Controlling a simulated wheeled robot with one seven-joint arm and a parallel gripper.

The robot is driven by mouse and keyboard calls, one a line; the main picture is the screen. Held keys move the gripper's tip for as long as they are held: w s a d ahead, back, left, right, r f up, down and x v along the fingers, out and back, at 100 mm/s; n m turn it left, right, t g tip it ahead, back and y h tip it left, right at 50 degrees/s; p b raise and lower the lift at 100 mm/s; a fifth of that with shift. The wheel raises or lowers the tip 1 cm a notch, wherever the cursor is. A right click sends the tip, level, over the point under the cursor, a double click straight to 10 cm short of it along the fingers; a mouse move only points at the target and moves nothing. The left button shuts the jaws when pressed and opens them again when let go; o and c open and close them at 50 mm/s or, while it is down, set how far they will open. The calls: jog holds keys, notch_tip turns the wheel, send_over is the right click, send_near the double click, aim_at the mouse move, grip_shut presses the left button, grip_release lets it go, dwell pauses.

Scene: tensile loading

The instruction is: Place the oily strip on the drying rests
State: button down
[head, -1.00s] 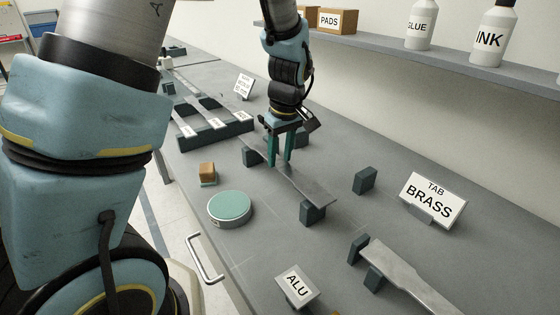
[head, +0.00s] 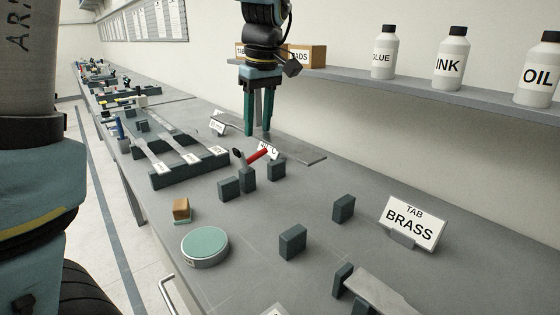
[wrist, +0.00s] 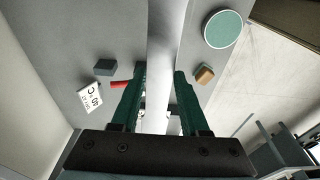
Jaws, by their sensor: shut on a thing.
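My gripper (head: 258,130) is shut on a flat grey metal strip (head: 298,147) and holds it level, raised above the bench. In the wrist view the strip (wrist: 166,45) runs lengthwise between the two green fingers. Dark upright blocks stand below and in front of it: a front one (head: 293,242), one to its right (head: 343,208), and several near the strip's shadow side, including one (head: 230,188). Which of the blocks are the drying rests I cannot tell. Whether the strip is oily does not show.
A dark rack (head: 165,178) with several labelled strips stands at left. A red-handled tool (head: 257,157) sits by the blocks. A round teal pad (head: 205,245), a brown cube (head: 181,208) and a BRASS sign (head: 412,222) are nearby. Another strip (head: 378,288) lies at lower right.

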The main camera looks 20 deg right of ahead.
jog(key=w+d+f+b, duration=0.2)
jog(key=d+f, duration=0.1)
jog(key=d, duration=0.5)
jog(key=w+d+f+b, duration=0.2)
jog(key=d+f, duration=0.2)
jog(key=d, duration=0.3)
jog(key=f, duration=0.3)
jog(key=f+p, duration=0.1)
jog(key=f, duration=0.2)
jog(key=d+f+p, duration=0.1)
jog(key=f, duration=0.3)
jog(key=shift+w+f, duration=0.1)
jog(key=shift+w, duration=0.05)
jog(key=shift+f, duration=0.1)
jog(key=shift+c, duration=2)
grip_release()
jog(key=shift+f, duration=0.1)
notch_tip(320, 180, up, 12)
jog(key=s+b, duration=0.1)
jog(key=shift+s+d+b, duration=0.2)
jog(key=shift+s+b, duration=0.2)
